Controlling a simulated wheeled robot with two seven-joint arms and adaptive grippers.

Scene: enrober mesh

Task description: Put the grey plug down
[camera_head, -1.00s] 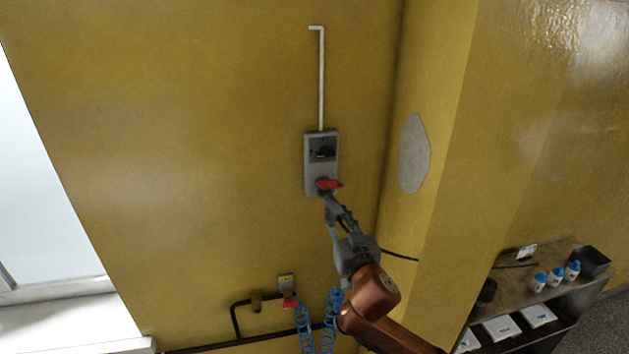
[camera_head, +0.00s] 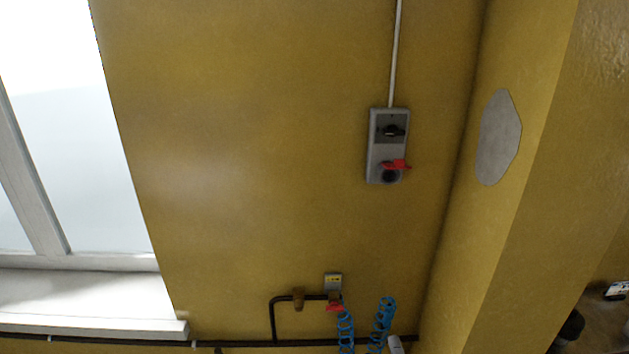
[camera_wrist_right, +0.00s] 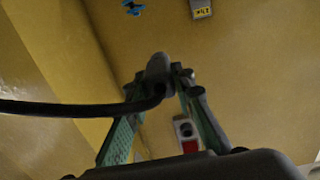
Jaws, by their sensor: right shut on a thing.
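The grey plug (camera_wrist_right: 158,75) shows in the right wrist view, held between the fingertips of my right gripper (camera_wrist_right: 160,80). A thick black cable (camera_wrist_right: 70,109) runs from the plug to the left edge. The wall socket box (camera_head: 388,146) is grey, with a black rotary switch and a round socket opening with its red cover raised. No plug is in this socket. The box also shows in the wrist view (camera_wrist_right: 184,129), beyond the right finger and apart from the plug. Neither gripper shows in the head view; my left gripper is in no view.
Low on the yellow wall are a yellow-labelled box (camera_head: 333,282), a black pipe (camera_head: 273,322) and blue coiled hoses (camera_head: 381,325). A window sill (camera_head: 90,300) lies at left. A wall column (camera_head: 540,120) juts out at right, with part of a bench (camera_head: 600,315) beyond it.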

